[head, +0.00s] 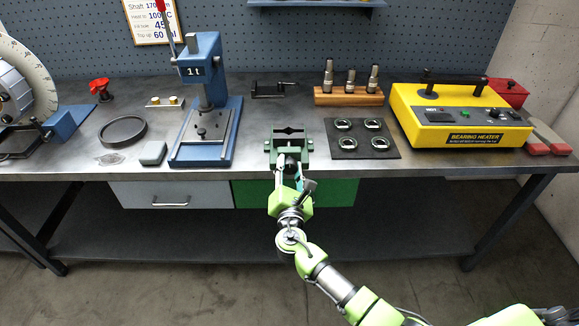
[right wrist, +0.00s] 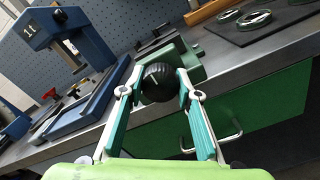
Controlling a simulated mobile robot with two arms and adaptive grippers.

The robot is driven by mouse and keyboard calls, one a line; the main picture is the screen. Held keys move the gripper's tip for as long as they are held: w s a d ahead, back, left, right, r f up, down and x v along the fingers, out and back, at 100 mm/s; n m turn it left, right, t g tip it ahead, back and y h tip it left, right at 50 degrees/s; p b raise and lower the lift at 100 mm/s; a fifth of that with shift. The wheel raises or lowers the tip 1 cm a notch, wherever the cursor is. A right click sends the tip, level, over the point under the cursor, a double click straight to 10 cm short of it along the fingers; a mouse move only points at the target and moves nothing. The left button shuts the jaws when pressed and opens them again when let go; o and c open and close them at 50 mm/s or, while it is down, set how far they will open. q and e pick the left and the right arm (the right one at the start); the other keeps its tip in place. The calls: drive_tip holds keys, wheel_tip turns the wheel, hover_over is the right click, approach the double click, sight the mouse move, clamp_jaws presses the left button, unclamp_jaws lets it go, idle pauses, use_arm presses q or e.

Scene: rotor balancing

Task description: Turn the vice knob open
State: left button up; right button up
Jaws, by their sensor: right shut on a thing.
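The green vice (head: 289,134) stands at the front edge of the bench, in the middle of the head view. In the right wrist view its green body (right wrist: 190,62) lies behind a round, black, ribbed knob (right wrist: 159,83) with a pale line on its face. My right gripper (head: 288,168) reaches up to the front of the vice. In the right wrist view its two fingers (right wrist: 158,90) are on either side of the knob, shut on it. The gripper hides the knob in the head view. My left gripper is in neither view.
A blue press (head: 207,100) stands left of the vice. A dark mat (head: 345,153) with several bearing rings lies right of it, beside the yellow bearing heater (head: 455,112). A wooden block (head: 348,98) holds shafts behind. A green drawer (head: 335,190) is below the bench edge.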

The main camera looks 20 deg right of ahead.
idle(0.3)
drive_tip(key=o, duration=1.1)
drive_tip(key=v, duration=1.2)
